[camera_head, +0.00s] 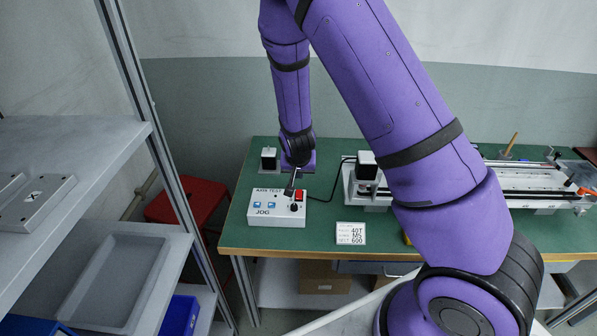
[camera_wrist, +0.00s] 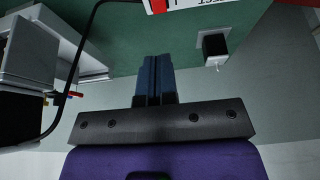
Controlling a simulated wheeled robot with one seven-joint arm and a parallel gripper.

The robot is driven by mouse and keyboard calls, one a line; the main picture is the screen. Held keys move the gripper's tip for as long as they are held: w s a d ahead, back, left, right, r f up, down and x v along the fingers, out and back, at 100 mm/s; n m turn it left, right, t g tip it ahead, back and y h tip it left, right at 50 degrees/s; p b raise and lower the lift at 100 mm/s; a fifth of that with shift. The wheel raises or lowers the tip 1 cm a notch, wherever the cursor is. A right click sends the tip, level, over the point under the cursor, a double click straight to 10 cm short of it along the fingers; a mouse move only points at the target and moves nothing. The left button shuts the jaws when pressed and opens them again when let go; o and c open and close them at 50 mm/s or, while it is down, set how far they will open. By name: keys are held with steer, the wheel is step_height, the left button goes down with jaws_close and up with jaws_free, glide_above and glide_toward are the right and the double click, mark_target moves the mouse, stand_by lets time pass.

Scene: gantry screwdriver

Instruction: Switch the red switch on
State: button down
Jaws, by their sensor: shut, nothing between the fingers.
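The white control box (camera_head: 276,218) stands near the left front of the green table, with blue buttons (camera_head: 264,205) and a dark knob or lever on top. The red switch (camera_head: 299,195) is at the box's back right; whether it is on or off is too small to tell. My gripper (camera_head: 290,189) points down over the box, just left of the red switch; I cannot tell whether it touches anything. In the wrist view my gripper's fingers (camera_wrist: 154,60) are together and empty. A strip of the box (camera_wrist: 205,3) with red marks shows at that view's top edge.
The green table (camera_head: 310,225) holds a small black-and-white device (camera_head: 268,158) behind the box, a gantry (camera_head: 363,190) to the right and a white label card (camera_head: 351,233). A black cable runs between box and gantry. A grey shelf (camera_head: 75,150) stands left.

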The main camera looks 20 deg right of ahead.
mark_target(299, 190)
steer(key=x, duration=1.1)
steer(key=shift+s+a, duration=0.15)
